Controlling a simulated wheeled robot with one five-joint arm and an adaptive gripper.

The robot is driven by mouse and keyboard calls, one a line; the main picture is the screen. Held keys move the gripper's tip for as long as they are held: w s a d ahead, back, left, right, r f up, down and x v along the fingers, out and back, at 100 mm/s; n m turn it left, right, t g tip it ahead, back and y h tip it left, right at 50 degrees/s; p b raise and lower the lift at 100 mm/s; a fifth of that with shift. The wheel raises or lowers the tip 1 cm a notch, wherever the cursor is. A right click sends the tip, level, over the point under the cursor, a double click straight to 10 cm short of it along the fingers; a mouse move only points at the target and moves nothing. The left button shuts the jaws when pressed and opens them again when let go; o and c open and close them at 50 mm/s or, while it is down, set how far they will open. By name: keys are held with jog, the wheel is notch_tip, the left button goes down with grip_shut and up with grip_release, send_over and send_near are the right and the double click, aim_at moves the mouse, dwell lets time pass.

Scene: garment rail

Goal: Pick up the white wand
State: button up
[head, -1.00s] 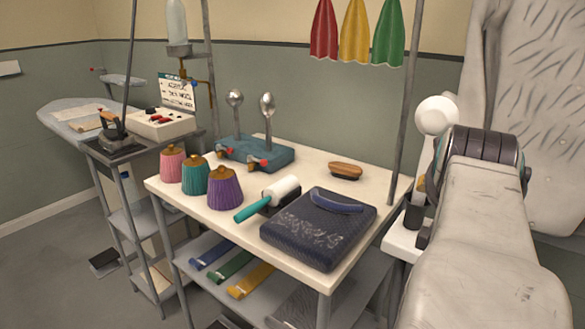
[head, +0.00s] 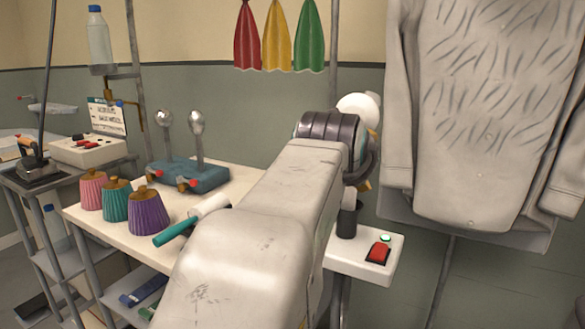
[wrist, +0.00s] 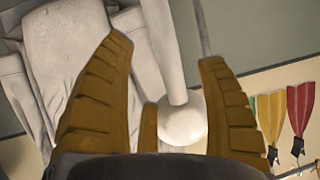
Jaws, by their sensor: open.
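The white wand stands upright, its round white head (head: 359,106) showing beyond my arm in the head view. Its lower part goes down toward a dark cup on a small white stand. The fingers are spread and I see no clear contact with the wand. In the head view my arm hides most of the gripper and the wand's shaft.
The white stand (head: 340,259) carries a red switch (head: 379,251) and a dark cup (head: 348,219). A pale garment (head: 480,120) hangs close on the right.

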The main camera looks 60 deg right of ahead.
jog(key=shift+b+x, duration=1.3)
jog(key=shift+x, duration=1.25)
jog(key=shift+o, duration=0.2)
jog(key=shift+w+a+f, duration=0.1)
